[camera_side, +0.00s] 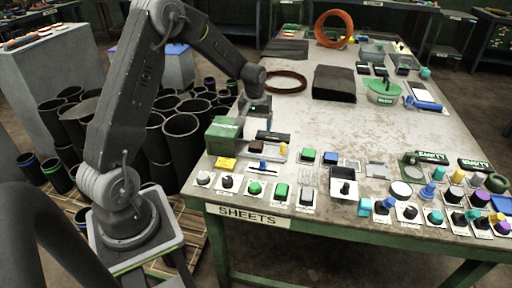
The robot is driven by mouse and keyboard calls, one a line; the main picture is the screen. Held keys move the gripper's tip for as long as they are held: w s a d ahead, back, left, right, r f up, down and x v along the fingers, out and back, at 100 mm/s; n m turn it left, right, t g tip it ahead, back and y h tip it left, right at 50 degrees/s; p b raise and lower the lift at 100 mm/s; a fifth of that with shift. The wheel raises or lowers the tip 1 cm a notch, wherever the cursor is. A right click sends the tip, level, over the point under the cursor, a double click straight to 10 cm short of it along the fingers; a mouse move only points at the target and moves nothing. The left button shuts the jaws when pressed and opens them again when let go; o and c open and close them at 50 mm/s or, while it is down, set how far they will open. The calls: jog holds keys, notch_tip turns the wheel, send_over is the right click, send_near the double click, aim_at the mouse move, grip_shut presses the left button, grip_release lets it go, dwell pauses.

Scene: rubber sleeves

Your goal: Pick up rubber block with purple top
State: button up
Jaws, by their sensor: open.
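My gripper (256,112) hangs above the near left part of the table, pointing down, open, with nothing seen between its fingers. It is beside a green box (223,135). A small dark piece with a purple top (479,199) stands among the small pieces at the right edge of the table, far to the right of my gripper. Another purple and dark piece (497,183) is just behind it. Both are too small to tell which is a block. Neither is touched by my gripper.
The worktable (300,125) has a clear middle. A black slab (334,84), an orange ring (334,28) and a green container (383,93) stand further back. Black tubes (182,126) stand left of the table.

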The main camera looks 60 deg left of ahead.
aim_at(256, 144)
jog(key=f, duration=0.6)
jog(key=a+f, duration=0.1)
jog(key=f, duration=0.2)
jog(key=shift+w+f, duration=0.2)
jog(key=shift+w, duration=0.2)
jog(key=shift+c, duration=0.5)
jog(key=c, duration=0.9)
